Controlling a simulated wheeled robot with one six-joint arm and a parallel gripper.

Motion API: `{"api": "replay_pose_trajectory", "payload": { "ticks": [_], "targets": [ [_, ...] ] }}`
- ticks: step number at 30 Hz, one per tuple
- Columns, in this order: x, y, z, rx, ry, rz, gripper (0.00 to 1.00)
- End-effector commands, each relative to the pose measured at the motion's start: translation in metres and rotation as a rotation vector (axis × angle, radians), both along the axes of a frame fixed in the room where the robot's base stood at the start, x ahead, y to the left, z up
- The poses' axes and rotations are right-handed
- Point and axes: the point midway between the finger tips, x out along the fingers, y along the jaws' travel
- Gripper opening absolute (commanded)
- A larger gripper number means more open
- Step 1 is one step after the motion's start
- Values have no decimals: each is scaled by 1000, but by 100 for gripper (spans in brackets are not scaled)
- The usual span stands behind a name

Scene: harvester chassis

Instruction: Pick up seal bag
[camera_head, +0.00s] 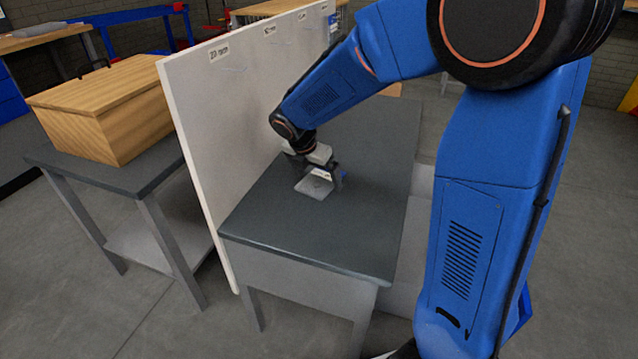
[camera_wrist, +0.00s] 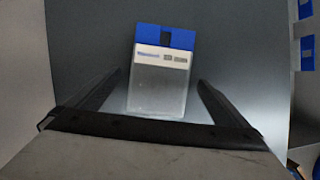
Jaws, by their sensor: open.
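The seal bag (camera_wrist: 158,88) is a flat, clear-grey bag with a blue top band and a white printed label strip. It lies on the dark grey table (camera_head: 310,232). In the head view the bag (camera_head: 314,187) shows as a small pale patch below my gripper (camera_head: 321,177), which hides part of it. In the wrist view my gripper (camera_wrist: 158,88) is open, with one dark finger on each side of the bag's lower part. There is a gap between the bag and each finger. The bag's blue end extends beyond the fingertips.
A white upright panel (camera_head: 205,140) with labelled hooks stands along the table's left edge, close to my gripper. A wooden box (camera_head: 110,110) sits on a side table beyond it. The table's near part is clear.

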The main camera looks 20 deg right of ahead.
Motion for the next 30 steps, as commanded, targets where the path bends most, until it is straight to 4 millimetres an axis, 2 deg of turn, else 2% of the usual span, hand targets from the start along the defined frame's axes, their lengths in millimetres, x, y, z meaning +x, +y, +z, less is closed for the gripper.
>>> {"api": "replay_pose_trajectory", "payload": {
  "ticks": [9,14,15,17,25,30],
  "targets": [
    [1,-1,-4,1,-1,1,100],
    [1,-1,-4,1,-1,0,62],
    [1,-1,-4,1,-1,0,56],
    [1,-1,-4,1,-1,0,52],
    [2,-1,0,1,-2,0,52],
    [2,-1,22,1,-5,0,52]
  ]
}}
